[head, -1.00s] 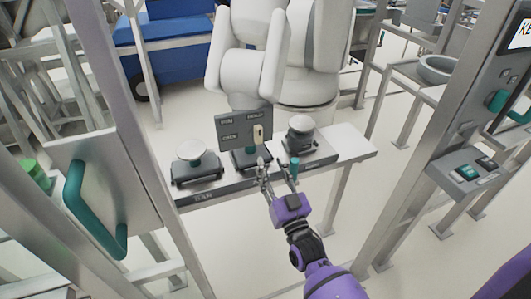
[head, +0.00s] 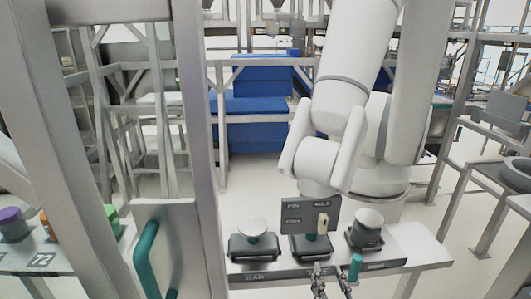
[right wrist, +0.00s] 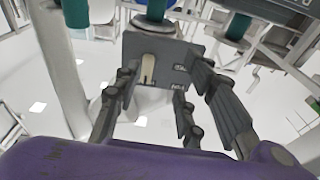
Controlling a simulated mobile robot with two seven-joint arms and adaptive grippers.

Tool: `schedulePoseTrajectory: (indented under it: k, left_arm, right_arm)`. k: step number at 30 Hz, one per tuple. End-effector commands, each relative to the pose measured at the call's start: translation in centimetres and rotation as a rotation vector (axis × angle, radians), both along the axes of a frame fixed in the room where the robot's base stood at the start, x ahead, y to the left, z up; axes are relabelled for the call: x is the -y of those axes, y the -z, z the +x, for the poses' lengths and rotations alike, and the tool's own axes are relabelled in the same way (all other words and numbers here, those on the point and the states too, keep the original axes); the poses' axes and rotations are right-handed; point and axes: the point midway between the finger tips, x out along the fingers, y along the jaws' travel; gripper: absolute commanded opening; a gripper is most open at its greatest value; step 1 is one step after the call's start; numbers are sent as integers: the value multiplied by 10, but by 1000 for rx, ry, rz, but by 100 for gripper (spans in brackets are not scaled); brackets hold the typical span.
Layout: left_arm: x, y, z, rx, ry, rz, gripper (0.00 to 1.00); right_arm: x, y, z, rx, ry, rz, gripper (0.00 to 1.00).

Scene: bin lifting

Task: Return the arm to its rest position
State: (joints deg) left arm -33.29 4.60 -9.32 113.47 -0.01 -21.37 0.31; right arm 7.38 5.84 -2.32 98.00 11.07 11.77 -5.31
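My right gripper (head: 331,272) shows at the bottom edge of the head view, in front of the small table with the switch panel. Its fingers are spread apart with nothing between them. In the right wrist view the open fingers (right wrist: 158,88) stand on both sides of a clear gap. The grey panel (right wrist: 160,55) with a beige lever shows beyond them. The panel (head: 310,214) also shows in the head view, upright, its lever pointing up. My left gripper is not in view.
A large white robot arm (head: 325,150) rises behind. A frame post (head: 190,100) and teal handle (head: 146,262) are at left.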

Motion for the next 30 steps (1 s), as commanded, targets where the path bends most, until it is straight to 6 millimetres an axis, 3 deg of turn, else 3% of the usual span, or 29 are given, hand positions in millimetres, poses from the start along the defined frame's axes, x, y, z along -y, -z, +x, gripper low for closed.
schedulePoseTrajectory:
  k: [5, 8, 12, 15, 18, 22, 30]
  left_arm:
    - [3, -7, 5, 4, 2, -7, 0]
    - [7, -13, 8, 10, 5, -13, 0]
    - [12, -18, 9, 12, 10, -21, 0]
    - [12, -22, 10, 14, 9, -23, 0]
    - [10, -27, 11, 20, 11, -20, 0]
    - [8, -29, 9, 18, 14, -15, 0]
    - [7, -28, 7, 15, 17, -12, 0]
  right_arm:
    - [-10, 70, -59, -307, -32, -38, 38]
    - [-8, 109, -110, -475, -30, -54, 38]
    - [-3, 155, -198, -703, -17, -71, 38]
    - [0, 175, -259, -829, -2, -77, 38]
    - [3, 185, -306, -900, 9, -75, 38]
    - [6, 194, -340, -950, 21, -68, 38]
    - [8, 197, -349, -965, 26, -68, 36]
